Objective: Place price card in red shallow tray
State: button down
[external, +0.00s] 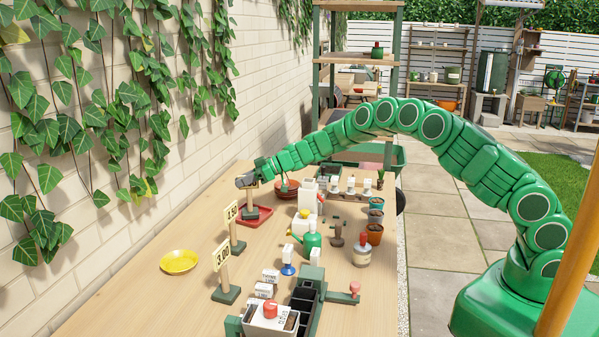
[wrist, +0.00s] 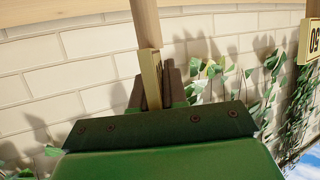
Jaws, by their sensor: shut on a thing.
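My gripper (external: 246,181) is over the red shallow tray (external: 268,211) on the left side of the wooden table, shut on a price card. In the external view the card is mostly hidden by my gripper; its wooden post (external: 251,202) hangs straight down, with a dark base at the tray. I cannot tell whether the base touches the tray floor. In the wrist view the price card (wrist: 150,80) is edge-on between my fingers. Two other price cards stand upright nearer the camera: one (external: 231,211) and another (external: 221,252), on dark green bases.
A yellow dish (external: 179,262) lies near the left table edge. Brown saucers (external: 287,189), a white bottle (external: 307,195) and a green watering can (external: 311,240) stand right of the tray. The ivy-covered brick wall (external: 150,100) borders the left. Table around the yellow dish is clear.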

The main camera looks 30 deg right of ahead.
jog(key=shift+f, duration=0.1)
jog(key=c, duration=1.2)
grip_release()
jog(key=shift+o, duration=0.2)
jog(key=shift+v, duration=0.8)
jog(key=shift+s+d+r, duration=0.3)
jog(key=shift+d+r, duration=0.25)
jog(key=shift+d, duration=0.1)
notch_tip(320, 180, up, 7)
jog(key=shift+a+f, duration=0.1)
